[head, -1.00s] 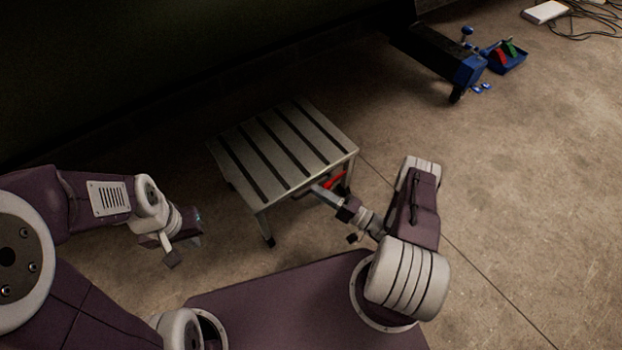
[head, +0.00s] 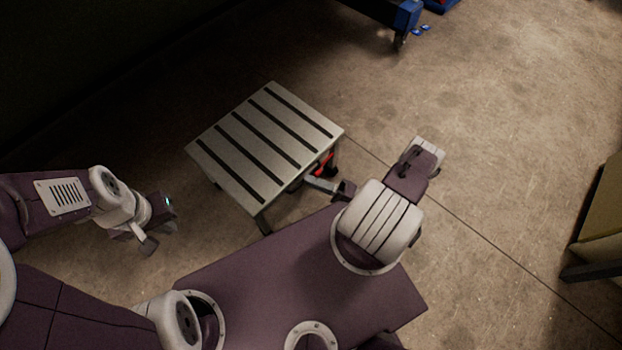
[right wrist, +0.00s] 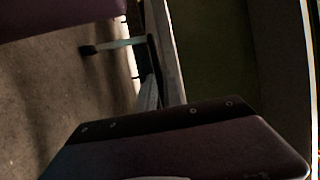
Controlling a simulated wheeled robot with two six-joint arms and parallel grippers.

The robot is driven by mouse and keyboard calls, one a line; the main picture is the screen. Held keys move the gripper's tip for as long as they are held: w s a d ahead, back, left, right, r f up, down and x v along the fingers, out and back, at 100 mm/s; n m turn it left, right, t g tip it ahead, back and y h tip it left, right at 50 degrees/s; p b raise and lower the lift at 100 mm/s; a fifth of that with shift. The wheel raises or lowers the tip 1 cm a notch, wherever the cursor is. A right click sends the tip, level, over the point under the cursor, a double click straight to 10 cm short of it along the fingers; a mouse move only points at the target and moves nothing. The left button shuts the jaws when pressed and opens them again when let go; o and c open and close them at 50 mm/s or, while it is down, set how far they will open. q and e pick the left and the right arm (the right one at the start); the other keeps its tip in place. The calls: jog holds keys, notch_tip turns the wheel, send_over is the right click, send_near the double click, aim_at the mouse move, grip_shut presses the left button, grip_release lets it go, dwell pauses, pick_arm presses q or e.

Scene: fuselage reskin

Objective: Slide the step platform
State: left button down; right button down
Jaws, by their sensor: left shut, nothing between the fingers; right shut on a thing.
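The step platform (head: 262,148) stands upright on the concrete floor in the head view, a grey metal top with several dark strips and short legs. A red part (head: 325,165) shows under its right edge. My right gripper (head: 312,183) is at the platform's near right edge, shut on a part of the platform; the exact grip point is partly hidden.
A blue wheeled thing (head: 405,18) stands at the top, with small blue pieces (head: 421,29) on the floor beside it. A box-like object (head: 600,220) stands at the right edge. The floor right of the platform is open. A dark wall or surface fills the upper left.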

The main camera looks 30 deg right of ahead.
jog(key=c, duration=1.5)
grip_release()
jog(key=p+v, duration=0.1)
jog(key=v, duration=0.8)
